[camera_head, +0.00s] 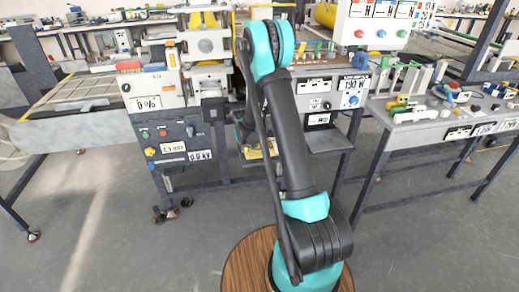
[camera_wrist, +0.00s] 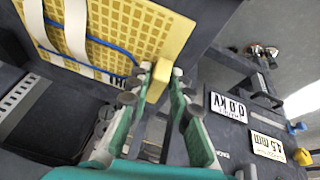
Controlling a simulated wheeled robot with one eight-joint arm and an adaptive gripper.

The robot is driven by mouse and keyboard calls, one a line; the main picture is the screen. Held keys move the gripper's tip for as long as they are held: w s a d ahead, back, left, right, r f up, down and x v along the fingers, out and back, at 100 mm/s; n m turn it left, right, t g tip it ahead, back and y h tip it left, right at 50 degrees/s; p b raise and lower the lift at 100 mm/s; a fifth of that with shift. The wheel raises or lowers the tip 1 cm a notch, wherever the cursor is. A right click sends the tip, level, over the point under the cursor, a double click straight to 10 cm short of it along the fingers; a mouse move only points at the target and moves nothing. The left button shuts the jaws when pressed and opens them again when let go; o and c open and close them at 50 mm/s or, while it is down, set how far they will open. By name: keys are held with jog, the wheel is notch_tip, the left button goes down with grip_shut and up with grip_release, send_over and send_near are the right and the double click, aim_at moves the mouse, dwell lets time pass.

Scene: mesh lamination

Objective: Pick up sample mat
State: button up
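The yellow sample mat (camera_wrist: 115,28) has a grid of small squares and fills the upper left of the wrist view, tilted. A yellow tab (camera_wrist: 158,83) projects from its near edge. My gripper (camera_wrist: 161,80) has its green fingers on either side of this tab, with the tips close to it. I cannot tell whether both fingers press on it. In the head view, yellow (camera_head: 262,149) shows low under the machine, partly hidden behind my arm. The gripper is mostly hidden there.
Pale straps and a blue tube cross the mat. A dark panel with labels (camera_wrist: 228,106) stands close on the right in the wrist view. In the head view, the machine's control cabinet (camera_head: 175,140) is left of my arm, and a side table (camera_head: 440,120) is right. Open floor lies in front.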

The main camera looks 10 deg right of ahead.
grip_shut()
jog(key=shift+r, duration=0.15)
